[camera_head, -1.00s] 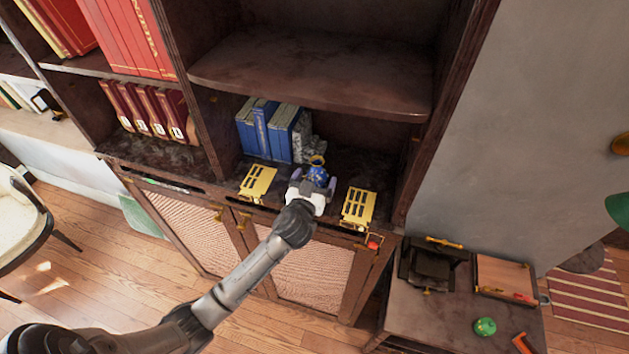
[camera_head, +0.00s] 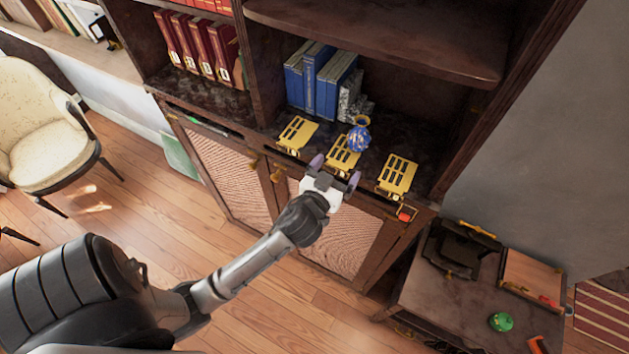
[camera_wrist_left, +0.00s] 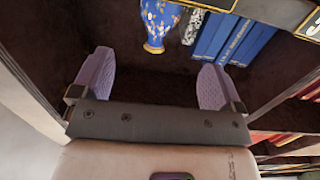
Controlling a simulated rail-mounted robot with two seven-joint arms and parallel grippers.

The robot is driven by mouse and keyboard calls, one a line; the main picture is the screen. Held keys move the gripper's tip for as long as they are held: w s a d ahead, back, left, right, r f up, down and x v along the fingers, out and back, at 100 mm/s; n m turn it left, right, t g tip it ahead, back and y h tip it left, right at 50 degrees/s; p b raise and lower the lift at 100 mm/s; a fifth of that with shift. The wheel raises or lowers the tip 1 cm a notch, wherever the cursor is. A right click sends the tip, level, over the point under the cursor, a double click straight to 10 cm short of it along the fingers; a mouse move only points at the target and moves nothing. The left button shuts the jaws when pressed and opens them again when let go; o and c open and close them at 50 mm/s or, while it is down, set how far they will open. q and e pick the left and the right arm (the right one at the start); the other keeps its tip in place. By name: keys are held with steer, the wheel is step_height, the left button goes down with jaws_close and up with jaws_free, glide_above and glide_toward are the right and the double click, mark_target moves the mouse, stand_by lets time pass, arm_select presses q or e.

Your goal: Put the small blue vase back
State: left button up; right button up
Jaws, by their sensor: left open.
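The small blue vase (camera_head: 358,137), with a gold neck and gold pattern, stands upright on the shelf at the rear of the middle yellow slotted plate (camera_head: 341,155). It also shows in the left wrist view (camera_wrist_left: 158,22), beyond the fingers near the top edge. My left gripper (camera_head: 335,168) is in front of the shelf edge, apart from the vase. Its two purple fingers are spread wide with nothing between them, as the left wrist view (camera_wrist_left: 157,82) shows. My right gripper is not in view.
Yellow plates stand left (camera_head: 297,134) and right (camera_head: 397,175) of the middle one. Blue books (camera_head: 320,80) and a grey bookend (camera_head: 350,97) are behind to the left. A low side table (camera_head: 440,308) holds a dark device and a green item (camera_head: 501,321).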

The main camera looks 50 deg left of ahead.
arm_select(q)
steer(key=s+d+f+m+g+h, duration=0.2)
steer(key=s+d+f+g, duration=0.1)
steer(key=s, duration=0.5)
steer(key=s+d+f+m+g+h, duration=0.2)
steer(key=s+f+g, duration=0.3)
steer(key=s, duration=0.3)
steer(key=s+d+f+m+g+h, duration=0.2)
steer(key=s+d+f+g, duration=0.2)
steer(key=s, duration=0.5)
step_height(320, 180, down, 2)
steer(key=shift+d+f+g, duration=0.1)
steer(key=shift+d+g, duration=0.2)
